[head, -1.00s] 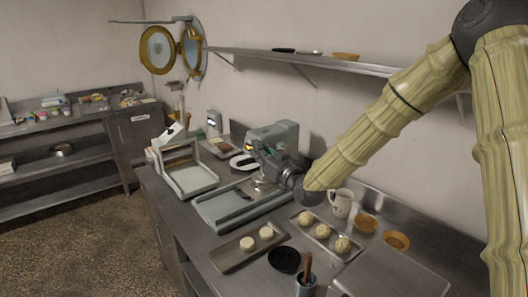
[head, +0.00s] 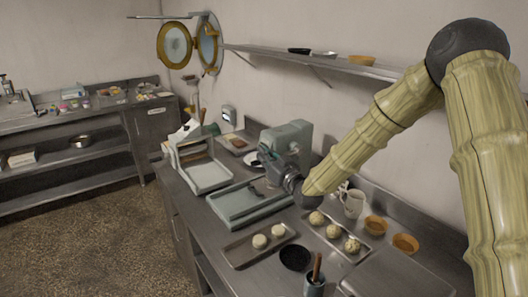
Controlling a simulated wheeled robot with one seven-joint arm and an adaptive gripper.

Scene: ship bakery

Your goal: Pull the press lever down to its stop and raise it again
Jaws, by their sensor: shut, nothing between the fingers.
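A grey-green press-like machine (head: 288,140) stands on the steel counter against the wall. My gripper (head: 286,178) is at its front right side, shut and empty, and overlaps the machine's lower part in the picture. I cannot tell whether it touches the machine. A lever on this machine is not clear from here; my gripper and wrist may hide it. To the left stands a pale frame-like device (head: 200,165) with a flat tray, and a brown upright handle (head: 202,115) shows above it. I cannot tell which device the handle belongs to.
A flat grey-green tray (head: 232,219) lies before the machine. A baking tray (head: 238,262) with pale rounds, a dark bowl (head: 295,257), dough balls (head: 334,231), a white mug (head: 352,204) and brown bowls (head: 405,243) crowd the counter. A wall shelf (head: 330,62) runs above.

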